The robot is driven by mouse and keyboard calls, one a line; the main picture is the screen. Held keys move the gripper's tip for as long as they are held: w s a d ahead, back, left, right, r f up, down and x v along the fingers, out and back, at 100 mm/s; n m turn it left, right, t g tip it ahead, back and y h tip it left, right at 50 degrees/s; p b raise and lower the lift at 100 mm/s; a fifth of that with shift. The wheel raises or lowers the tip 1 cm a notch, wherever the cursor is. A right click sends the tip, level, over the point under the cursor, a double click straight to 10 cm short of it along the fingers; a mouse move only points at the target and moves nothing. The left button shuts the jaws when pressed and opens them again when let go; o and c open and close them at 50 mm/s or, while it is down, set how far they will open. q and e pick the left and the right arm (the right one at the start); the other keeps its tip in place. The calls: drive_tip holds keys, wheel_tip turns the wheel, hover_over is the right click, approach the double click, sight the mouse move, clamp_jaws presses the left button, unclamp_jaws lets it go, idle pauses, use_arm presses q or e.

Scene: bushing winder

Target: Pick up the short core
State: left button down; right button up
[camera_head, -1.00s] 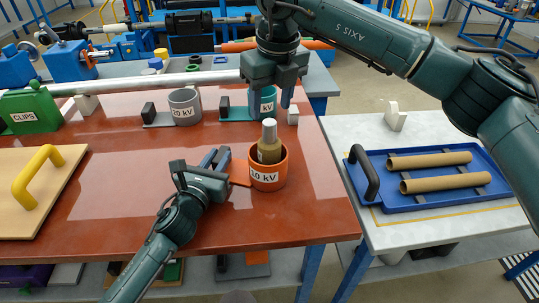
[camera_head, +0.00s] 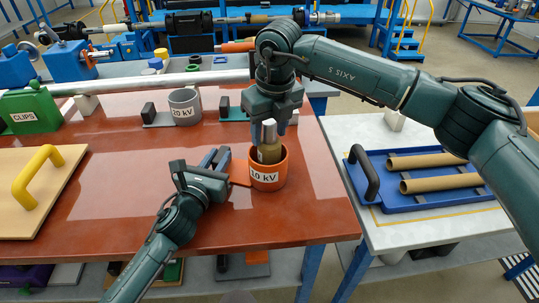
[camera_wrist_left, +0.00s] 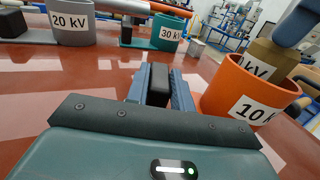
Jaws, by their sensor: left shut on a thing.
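The short core (camera_head: 268,152) is a brown cylinder with a grey metal top, standing upright in the orange 10 kV cup (camera_head: 268,180). In the left wrist view, the core (camera_wrist_left: 268,60) shows in part behind the rim of the cup (camera_wrist_left: 240,92). My left gripper (camera_head: 217,158) is shut on the black grip block (camera_wrist_left: 158,85) at the cup's left side. My right gripper (camera_head: 270,127) points down over the core, its fingers apart on either side of the metal top. One blue right finger (camera_wrist_left: 297,24) shows beside the core. I cannot tell whether it touches.
A grey 20 kV cup (camera_head: 184,105) and a teal 30 kV cup (camera_wrist_left: 165,38) stand behind. A blue tray (camera_head: 425,197) with two brown tubes is on the right table. A wooden board (camera_head: 50,205) with a yellow handle lies left. The red tabletop (camera_head: 110,215) between is clear.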

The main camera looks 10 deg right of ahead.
clamp_jaws()
drive_tip(key=shift+s, duration=0.1)
idle(0.4)
wheel_tip(320, 180, up, 10)
drive_tip(key=shift+r, duration=0.1)
use_arm(q)
drive_tip(key=c, duration=1.1)
unclamp_jaws()
